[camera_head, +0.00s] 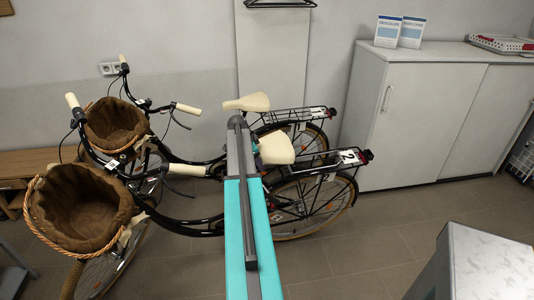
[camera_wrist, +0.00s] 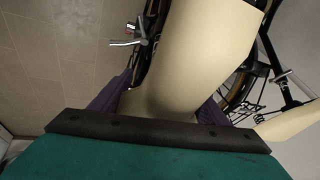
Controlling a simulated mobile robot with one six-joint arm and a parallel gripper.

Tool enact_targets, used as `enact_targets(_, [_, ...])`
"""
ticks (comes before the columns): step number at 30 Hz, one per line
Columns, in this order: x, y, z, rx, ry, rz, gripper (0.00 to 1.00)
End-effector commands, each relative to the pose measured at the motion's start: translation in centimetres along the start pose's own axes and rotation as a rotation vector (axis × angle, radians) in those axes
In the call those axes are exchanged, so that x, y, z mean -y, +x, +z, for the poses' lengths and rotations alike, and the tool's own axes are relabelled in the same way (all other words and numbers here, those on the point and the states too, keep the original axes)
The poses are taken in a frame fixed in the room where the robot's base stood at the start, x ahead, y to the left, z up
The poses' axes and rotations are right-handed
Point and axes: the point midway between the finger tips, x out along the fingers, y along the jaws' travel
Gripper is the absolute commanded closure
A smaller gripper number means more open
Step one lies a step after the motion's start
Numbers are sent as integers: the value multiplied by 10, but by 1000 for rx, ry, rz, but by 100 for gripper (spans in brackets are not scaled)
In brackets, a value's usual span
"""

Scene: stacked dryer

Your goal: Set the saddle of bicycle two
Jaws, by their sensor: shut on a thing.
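Bicycle two (camera_head: 312,207) stands nearer to me, with a number 2 plate on its rear rack. Its cream saddle (camera_head: 277,148) is partly covered by my teal arm in the head view. In the wrist view a cream saddle (camera_wrist: 195,50) fills the middle, and the dark fingers of my gripper (camera_wrist: 162,102) are on either side of it, shut on it. A silver lever (camera_wrist: 127,43) shows beside the black frame to its left. The saddle's post and underside are hidden. My fingers are not clear in the head view.
Bicycle one, with its own cream saddle (camera_head: 246,102), stands close behind. Wicker baskets with brown liners (camera_head: 85,208) are at the left. A grey cabinet (camera_head: 420,120) is against the wall. A grey block (camera_head: 485,262) stands at the front right. Some tiled floor is free between them.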

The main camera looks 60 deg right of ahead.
Motion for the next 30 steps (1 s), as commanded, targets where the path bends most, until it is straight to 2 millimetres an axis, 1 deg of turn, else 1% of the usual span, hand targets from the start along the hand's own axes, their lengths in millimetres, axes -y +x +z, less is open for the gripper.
enact_targets(1, [4,-3,-5,-10,-5,-11,58])
enact_targets(8, [4,-3,-4,-10,-7,-11,58])
enact_targets(9, [4,-3,-4,-10,-6,-11,26])
enact_targets(11, [4,-3,-4,-9,-6,-10,16])
enact_targets(12, [3,-2,-3,-8,-5,-9,9])
enact_targets(23, [1,-1,-2,-4,-2,-4,9])
enact_targets(26, [1,-4,-1,-3,-2,-4,9])
enact_targets(30, [1,-12,-1,-3,-1,-5,9])
